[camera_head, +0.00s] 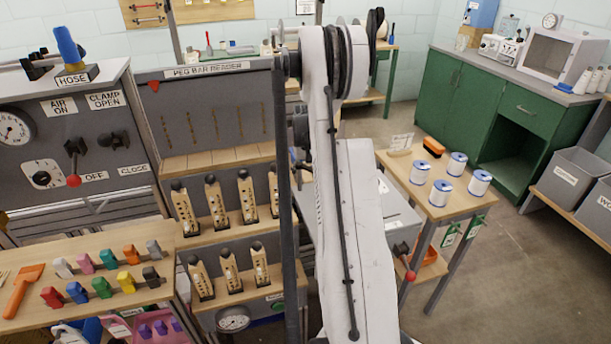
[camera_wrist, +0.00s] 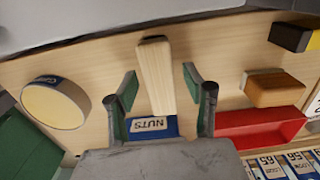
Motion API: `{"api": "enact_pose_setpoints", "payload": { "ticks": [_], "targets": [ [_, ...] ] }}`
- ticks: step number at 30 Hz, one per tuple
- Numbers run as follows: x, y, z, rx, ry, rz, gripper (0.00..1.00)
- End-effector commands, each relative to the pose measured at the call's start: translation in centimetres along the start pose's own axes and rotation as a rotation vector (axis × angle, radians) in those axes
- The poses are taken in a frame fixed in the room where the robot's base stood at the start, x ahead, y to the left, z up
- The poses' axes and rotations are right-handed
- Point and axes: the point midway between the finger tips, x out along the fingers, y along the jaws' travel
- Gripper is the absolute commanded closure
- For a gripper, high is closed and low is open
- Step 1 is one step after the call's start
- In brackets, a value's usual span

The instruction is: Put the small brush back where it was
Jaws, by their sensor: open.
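In the wrist view, a pale wooden piece with a dark tip (camera_wrist: 155,75) lies between the two green-padded fingers of my gripper (camera_wrist: 159,80). It looks like a handle and may be the small brush, but no bristles can be made out. The fingers stand open on both sides of it, with gaps visible. In the head view my gripper is hidden behind my arm. An orange brush-like object with a dark underside (camera_head: 433,147) lies on the small wooden table (camera_head: 405,170) at right.
In the wrist view, a blue NUTS container (camera_wrist: 152,128), a red tray (camera_wrist: 258,130), a brown block (camera_wrist: 272,92) and a round yellow-topped tin (camera_wrist: 54,102) surround my gripper. In the head view, several white-and-blue spools (camera_head: 441,192) stand near the orange object.

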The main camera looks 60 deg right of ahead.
Motion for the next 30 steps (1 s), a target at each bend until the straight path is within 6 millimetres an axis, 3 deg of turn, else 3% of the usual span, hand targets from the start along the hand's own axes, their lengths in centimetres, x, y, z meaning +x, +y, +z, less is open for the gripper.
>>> {"api": "enact_pose_setpoints", "payload": {
  "ticks": [5,19,24,30],
  "targets": [
    [-1.5,0.0,0.0,0.0,0.0,0.0,0.54],
    [-10.3,0.0,0.0,0.0,0.0,0.0,0.54],
    [-11.9,0.0,0.0,0.0,0.0,0.0,0.54],
    [-12.3,0.0,0.0,0.0,0.0,0.0,0.54]
  ]
}}
